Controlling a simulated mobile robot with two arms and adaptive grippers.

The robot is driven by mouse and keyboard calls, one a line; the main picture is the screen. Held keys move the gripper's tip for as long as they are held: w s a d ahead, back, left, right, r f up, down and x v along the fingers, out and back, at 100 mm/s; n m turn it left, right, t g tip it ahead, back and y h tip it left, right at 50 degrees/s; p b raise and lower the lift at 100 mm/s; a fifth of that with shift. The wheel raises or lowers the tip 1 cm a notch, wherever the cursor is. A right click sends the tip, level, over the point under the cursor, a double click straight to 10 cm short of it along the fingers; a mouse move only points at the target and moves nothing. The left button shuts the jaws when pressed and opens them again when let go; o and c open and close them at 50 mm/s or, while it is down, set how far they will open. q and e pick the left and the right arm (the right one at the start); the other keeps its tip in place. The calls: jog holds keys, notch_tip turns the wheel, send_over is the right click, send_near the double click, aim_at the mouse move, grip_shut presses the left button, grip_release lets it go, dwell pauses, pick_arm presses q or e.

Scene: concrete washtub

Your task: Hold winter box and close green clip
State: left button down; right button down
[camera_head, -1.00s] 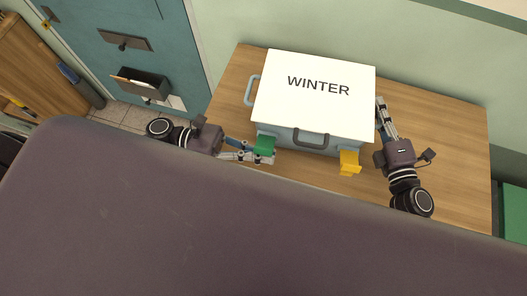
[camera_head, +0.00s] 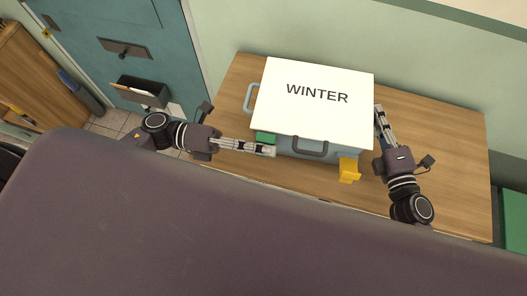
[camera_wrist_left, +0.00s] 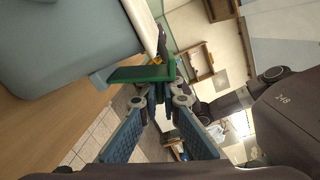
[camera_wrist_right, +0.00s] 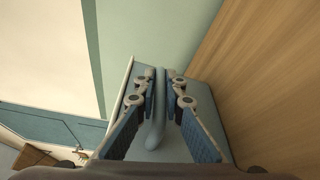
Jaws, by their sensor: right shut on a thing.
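The winter box (camera_head: 278,144) is pale blue-grey with a white lid (camera_head: 330,112) marked WINTER, standing on a wooden table. The green clip (camera_head: 264,137) is at its front left, close under the lid edge and partly hidden by my left gripper. It also shows in the left wrist view (camera_wrist_left: 140,74); I cannot tell whether it is latched. My left gripper (camera_head: 272,151) is at the clip, its fingertips together with nothing visibly between them. My right gripper (camera_head: 379,108) is shut on the side handle (camera_wrist_right: 157,115) at the box's right.
A yellow clip (camera_head: 348,170) sticks out from the box's front right. A grey front handle (camera_head: 311,146) lies between the clips, and another side handle (camera_head: 250,98) is on the left. The table (camera_head: 450,150) is clear on the right.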

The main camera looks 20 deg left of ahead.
pick_arm(q)
jog(key=shift+w+a+r+n, duration=0.15)
jog(key=shift+w+n, duration=0.15)
jog(key=shift+n, duration=0.4)
jog(key=shift+w+d+r+n, duration=0.1)
jog(key=shift+w+r+n, duration=0.15)
jog(key=shift+n, duration=0.45)
jog(key=shift+w+a+r+n, duration=0.1)
jog(key=shift+w+n, duration=0.2)
jog(key=shift+n, duration=0.4)
jog(key=c, duration=2.1)
grip_release()
jog(key=a, duration=0.8)
jog(key=s+a, duration=0.1)
jog(key=a, duration=0.3)
